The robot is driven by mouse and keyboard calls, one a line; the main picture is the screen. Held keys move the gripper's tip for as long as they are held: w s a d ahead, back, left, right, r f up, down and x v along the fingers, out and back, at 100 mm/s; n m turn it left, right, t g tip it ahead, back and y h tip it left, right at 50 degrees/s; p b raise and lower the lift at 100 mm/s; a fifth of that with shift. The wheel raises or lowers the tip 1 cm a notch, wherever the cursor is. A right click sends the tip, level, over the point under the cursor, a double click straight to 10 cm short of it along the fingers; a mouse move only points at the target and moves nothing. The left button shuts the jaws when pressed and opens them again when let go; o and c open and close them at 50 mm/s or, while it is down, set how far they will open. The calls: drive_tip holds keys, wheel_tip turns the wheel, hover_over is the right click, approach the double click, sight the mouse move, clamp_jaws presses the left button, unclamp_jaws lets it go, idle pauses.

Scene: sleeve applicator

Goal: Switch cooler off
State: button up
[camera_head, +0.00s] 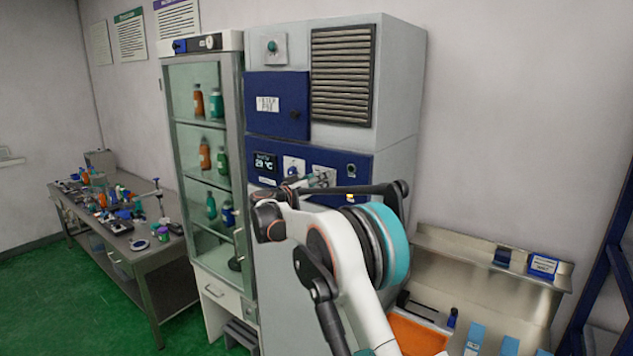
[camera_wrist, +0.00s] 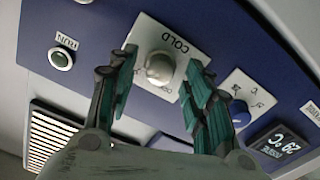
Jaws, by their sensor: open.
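The cooler (camera_head: 400,90) is a tall grey cabinet with a blue control panel (camera_head: 350,163). In the wrist view a round metal knob (camera_wrist: 160,69) sits on a white plate (camera_wrist: 150,33) marked COLD. Smaller lettering on the plate is partly hidden and hard to read, and the knob's setting is unclear. My gripper (camera_wrist: 158,78) is open, with one teal-padded finger on each side of the knob. I cannot tell whether the fingers touch it. In the head view my gripper (camera_head: 318,181) is at the panel and hides the knob.
A temperature display (camera_wrist: 279,145) reads 29 °C beside a blue knob (camera_wrist: 238,112). A RUN lamp (camera_wrist: 61,59) is on the other side. A glass-door cabinet (camera_head: 207,170) with bottles stands left of the cooler. A cluttered table (camera_head: 165,285) is further left, and a metal bench (camera_head: 500,290) is at right.

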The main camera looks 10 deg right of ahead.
drive_tip(key=shift+c, duration=0.2)
drive_tip(key=c, duration=1)
drive_tip(key=n+b, duration=0.8)
drive_tip(key=n, duration=0.9)
drive_tip(key=shift+f+n, duration=0.15)
drive_tip(key=shift+n, duration=0.15)
